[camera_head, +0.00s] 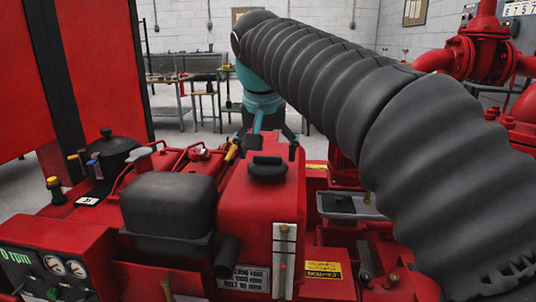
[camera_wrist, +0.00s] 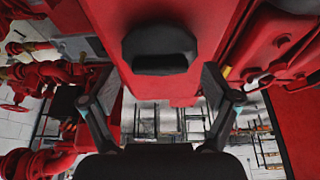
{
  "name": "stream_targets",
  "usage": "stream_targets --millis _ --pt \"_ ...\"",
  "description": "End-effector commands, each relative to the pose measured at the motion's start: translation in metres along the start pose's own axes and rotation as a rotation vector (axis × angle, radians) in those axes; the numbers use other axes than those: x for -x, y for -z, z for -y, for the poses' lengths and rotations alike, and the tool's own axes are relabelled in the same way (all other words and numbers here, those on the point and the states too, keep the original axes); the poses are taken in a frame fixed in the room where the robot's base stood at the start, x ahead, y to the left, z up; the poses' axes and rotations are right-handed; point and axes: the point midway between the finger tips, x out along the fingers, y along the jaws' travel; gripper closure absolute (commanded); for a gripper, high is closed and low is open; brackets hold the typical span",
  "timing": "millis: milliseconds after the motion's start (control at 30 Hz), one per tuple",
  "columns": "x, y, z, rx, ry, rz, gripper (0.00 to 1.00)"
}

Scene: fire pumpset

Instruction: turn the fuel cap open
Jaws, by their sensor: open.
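The fuel cap (camera_head: 267,168) is a round black cap with a raised grip bar, on top of the red fuel tank (camera_head: 258,205) in the head view. In the wrist view the cap (camera_wrist: 160,48) is at the upper middle, its bar running left to right. My gripper (camera_head: 268,146) is open and empty, just beyond and above the cap in the head view. In the wrist view my gripper's fingers (camera_wrist: 160,76) stand apart to the left and right, lower in the picture than the cap. No contact with the cap shows; the exact gap cannot be told.
A black box-shaped part (camera_head: 168,205) stands left of the tank. A gauge panel (camera_head: 45,265) is at the lower left. Red pipework (camera_head: 480,45) is at the upper right. Work tables (camera_head: 190,95) stand far back. My dark ribbed arm covers much of the right side.

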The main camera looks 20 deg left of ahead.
Motion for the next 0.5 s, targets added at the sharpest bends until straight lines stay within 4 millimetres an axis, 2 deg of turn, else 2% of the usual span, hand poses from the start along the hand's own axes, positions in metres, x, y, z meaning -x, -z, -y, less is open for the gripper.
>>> stream_targets --millis 267,367,500 --pt "-0.0017 0.0001 -0.0002 0.000 0.000 0.000 0.12" --pt "-0.0017 0.0001 -0.0002 0.000 0.000 0.000 0.32" --pt "-0.0016 0.0001 -0.0002 0.000 0.000 0.000 0.68"
